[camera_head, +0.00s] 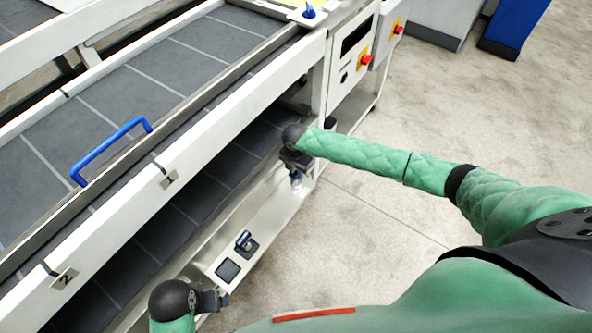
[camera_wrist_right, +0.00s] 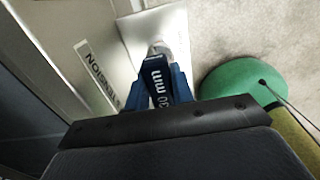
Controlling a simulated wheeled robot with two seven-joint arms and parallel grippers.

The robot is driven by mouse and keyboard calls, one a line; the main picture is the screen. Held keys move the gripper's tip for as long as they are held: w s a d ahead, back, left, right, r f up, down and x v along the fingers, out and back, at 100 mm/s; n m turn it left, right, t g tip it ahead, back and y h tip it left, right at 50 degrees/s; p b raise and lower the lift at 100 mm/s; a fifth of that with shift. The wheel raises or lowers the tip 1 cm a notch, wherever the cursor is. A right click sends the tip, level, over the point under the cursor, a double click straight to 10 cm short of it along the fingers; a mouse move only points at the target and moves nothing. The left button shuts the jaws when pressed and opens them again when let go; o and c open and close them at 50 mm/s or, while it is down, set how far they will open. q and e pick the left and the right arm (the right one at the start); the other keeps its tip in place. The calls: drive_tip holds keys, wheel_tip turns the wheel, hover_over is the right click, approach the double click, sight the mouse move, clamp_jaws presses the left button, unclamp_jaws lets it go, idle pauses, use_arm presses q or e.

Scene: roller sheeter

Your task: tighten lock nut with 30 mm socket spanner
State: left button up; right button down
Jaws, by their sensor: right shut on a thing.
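In the head view, my right gripper (camera_head: 296,170) is small and dark at the machine's lower frame. My left gripper (camera_head: 212,300) is at the bottom left; its fingers are too unclear to judge.
The sheeter's conveyor (camera_head: 185,62) with a blue handle (camera_head: 108,150) fills the left. Red buttons (camera_head: 366,60) sit on the control box. Open floor (camera_head: 450,110) lies to the right.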

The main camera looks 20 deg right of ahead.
use_arm(q)
drive_tip(key=shift+w, duration=0.1)
idle(0.3)
drive_tip(key=shift+w+r, duration=0.15)
drive_tip(key=shift+r, duration=0.05)
drive_tip(key=shift+r+p, duration=0.45)
drive_tip(key=shift+p, duration=0.25)
idle(0.4)
drive_tip(key=shift+f+b, duration=0.55)
drive_tip(key=shift+b, duration=0.05)
use_arm(e)
drive_tip(key=shift+f, duration=1.4)
idle(0.3)
use_arm(q)
drive_tip(key=shift+r, duration=0.1)
use_arm(e)
drive_tip(key=shift+r, duration=0.1)
